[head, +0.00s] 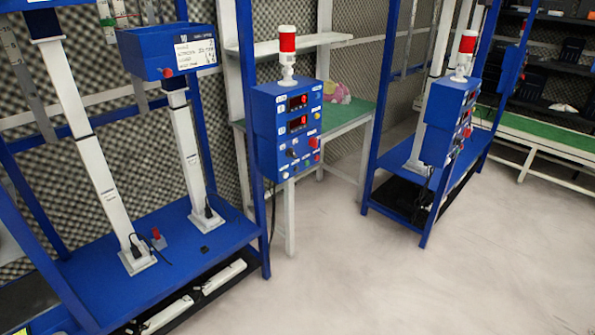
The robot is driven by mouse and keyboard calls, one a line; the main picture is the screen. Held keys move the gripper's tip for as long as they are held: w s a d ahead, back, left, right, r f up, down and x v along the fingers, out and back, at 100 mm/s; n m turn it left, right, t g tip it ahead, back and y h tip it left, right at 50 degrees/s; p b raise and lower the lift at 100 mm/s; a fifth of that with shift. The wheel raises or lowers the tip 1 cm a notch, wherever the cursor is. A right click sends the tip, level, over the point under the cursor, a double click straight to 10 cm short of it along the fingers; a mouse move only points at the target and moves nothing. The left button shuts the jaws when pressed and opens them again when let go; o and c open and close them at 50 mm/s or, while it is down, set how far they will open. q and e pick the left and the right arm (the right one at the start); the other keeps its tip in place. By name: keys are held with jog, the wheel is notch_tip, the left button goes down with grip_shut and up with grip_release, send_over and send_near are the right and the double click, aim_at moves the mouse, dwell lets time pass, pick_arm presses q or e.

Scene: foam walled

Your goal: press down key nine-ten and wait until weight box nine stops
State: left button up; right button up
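A blue control box (262,130) hangs on a blue frame post at the picture's middle, with two red-lit displays, several keys and knobs, and a red and white lamp (287,58) on top. Its key labels are too small to read, so I cannot tell which is key nine-ten. A blue weight box marked 10 (139,47) sits on a white column at the upper left. A second white column (88,160) stands left of it; the box on top is almost wholly cut off by the upper edge, and its number does not show. Neither of my grippers is in view.
Both columns stand on a blue base plate (190,245) inside a blue frame. A second control box (440,125) with a lamp hangs on another frame to the right. A green-topped table (345,115) stands behind. The pale floor (400,285) in front is clear.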

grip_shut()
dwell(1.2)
